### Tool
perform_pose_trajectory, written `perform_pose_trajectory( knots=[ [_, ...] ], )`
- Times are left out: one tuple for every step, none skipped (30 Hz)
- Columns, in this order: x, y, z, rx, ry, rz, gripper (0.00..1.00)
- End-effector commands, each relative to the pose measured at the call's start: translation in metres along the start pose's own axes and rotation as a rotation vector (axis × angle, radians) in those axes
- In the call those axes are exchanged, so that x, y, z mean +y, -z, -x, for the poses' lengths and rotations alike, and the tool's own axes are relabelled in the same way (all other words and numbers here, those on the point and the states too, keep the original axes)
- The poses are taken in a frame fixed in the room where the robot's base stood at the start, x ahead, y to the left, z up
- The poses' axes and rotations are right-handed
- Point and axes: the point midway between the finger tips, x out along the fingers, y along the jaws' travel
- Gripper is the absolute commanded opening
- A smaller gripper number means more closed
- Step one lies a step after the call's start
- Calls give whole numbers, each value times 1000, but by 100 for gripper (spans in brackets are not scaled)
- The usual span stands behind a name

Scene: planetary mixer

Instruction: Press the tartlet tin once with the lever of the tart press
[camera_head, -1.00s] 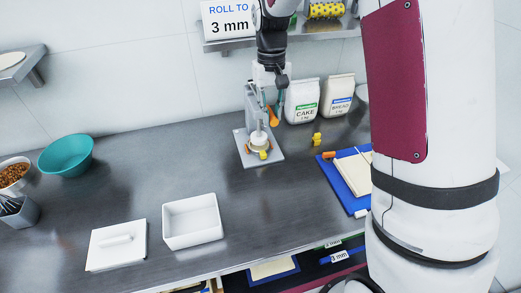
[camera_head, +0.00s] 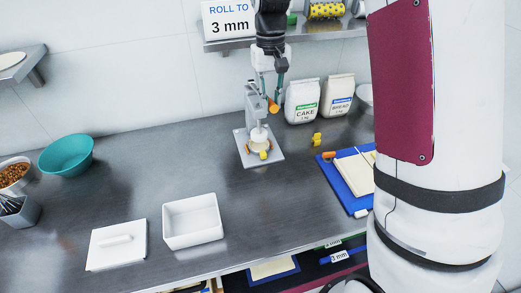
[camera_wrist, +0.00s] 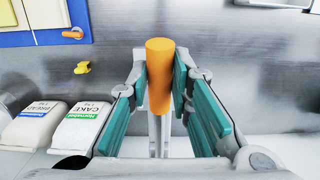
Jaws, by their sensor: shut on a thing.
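The tart press stands on a pale square base plate (camera_head: 245,157) on the steel counter, with a grey column (camera_head: 251,101). Its lever ends in an orange grip (camera_head: 272,105), also seen upright in the wrist view (camera_wrist: 160,75). My gripper (camera_head: 276,92) is shut on this orange grip, with its teal finger pads (camera_wrist: 172,85) on either side of it. The white pressing head (camera_head: 258,135) is above the tartlet tin (camera_head: 260,147), which sits on the base plate. The tin is small here, and whether the head touches it cannot be told.
Flour bags labelled CAKE (camera_head: 302,102) and BREAD (camera_head: 337,96) stand right of the press, near a small yellow object (camera_head: 317,139). A blue board (camera_head: 334,181) lies at right. A white box (camera_head: 192,222) and its lid (camera_head: 117,246) are in front.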

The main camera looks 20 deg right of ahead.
Motion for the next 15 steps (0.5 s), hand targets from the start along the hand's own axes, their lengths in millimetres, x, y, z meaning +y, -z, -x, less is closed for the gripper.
perform_pose_trajectory(
  knots=[
    [0,3,4,10,0,-1,0],
    [0,3,5,10,0,-1,0],
    [0,3,6,9,0,-1,0],
    [0,3,7,8,0,-1,0],
    [0,3,7,8,0,-1,0],
    [0,3,7,8,0,-1,0],
    [0,3,7,8,0,-1,0],
    [0,3,7,8,0,-1,0],
    [0,3,7,8,0,-1,0],
    [0,3,7,7,0,-1,0],
    [0,3,7,7,0,-1,0],
    [0,3,7,7,0,-1,0],
    [0,3,7,8,0,-1,0],
    [0,3,8,8,0,-1,0],
    [0,4,8,7,0,-1,0]
  ],
)
